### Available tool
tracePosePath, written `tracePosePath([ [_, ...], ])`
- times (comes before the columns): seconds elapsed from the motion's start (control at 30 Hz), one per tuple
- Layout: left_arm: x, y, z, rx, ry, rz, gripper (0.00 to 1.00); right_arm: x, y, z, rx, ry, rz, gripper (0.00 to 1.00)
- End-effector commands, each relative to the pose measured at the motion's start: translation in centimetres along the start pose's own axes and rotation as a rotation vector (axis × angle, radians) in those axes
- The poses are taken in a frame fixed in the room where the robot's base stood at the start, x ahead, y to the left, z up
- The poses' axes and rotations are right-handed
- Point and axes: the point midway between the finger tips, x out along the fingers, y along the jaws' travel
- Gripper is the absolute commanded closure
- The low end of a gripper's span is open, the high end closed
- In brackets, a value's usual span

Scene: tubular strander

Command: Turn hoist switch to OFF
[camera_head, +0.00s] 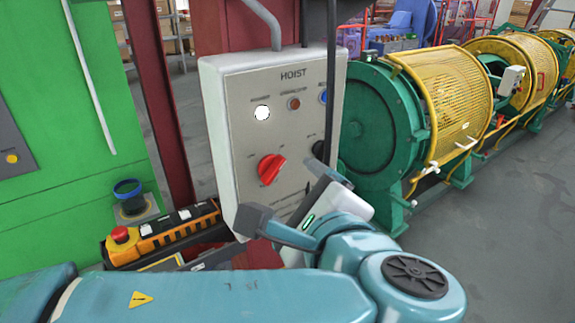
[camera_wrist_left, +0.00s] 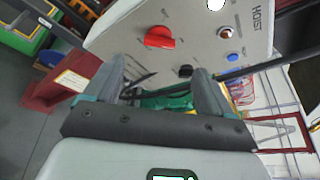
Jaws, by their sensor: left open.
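The grey hoist panel (camera_head: 225,110), marked HOIST, stands upright in front of me. Its red rotary switch (camera_head: 271,168) sits low on the left of the face, its handle slanted from lower left to upper right. The small labels around it are not readable. The red switch also shows in the left wrist view (camera_wrist_left: 159,37). My left gripper (camera_head: 283,194) is open and empty, below and to the right of the red switch and apart from it. Its two fingers (camera_wrist_left: 160,82) point at the panel's lower part. My right gripper is not in view.
A white lamp (camera_head: 262,113), a red-brown one (camera_head: 294,103) and a black knob (camera_head: 320,150) are also on the panel. A dark bar (camera_head: 331,70) crosses its right side. An orange-black control box (camera_head: 170,232) lies lower left. The yellow-green strander (camera_head: 450,95) stands right.

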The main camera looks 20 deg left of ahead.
Motion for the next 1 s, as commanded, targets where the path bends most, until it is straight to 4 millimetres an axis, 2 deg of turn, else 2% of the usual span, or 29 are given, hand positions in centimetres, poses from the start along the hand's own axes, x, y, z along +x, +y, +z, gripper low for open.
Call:
tracePosePath([
  [0.03,1.3,0.0,0.2,0.001,-0.003,0.006,0.16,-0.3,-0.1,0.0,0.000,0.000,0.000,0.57],
  [0.2,5.2,-0.1,0.1,0.002,-0.002,0.005,0.16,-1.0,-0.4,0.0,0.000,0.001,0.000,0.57],
  [0.4,8.3,-0.2,-0.1,0.002,0.000,0.002,0.16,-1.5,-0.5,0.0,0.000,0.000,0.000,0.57],
  [0.6,9.4,-0.2,-0.3,0.001,0.002,0.001,0.16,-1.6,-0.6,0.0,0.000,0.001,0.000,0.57],
  [0.83,9.5,-0.2,-0.4,0.001,0.002,0.000,0.16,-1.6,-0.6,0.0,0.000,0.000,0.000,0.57],
  [1.0,9.5,-0.2,-0.4,0.001,0.002,0.000,0.71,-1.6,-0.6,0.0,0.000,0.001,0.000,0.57],
])
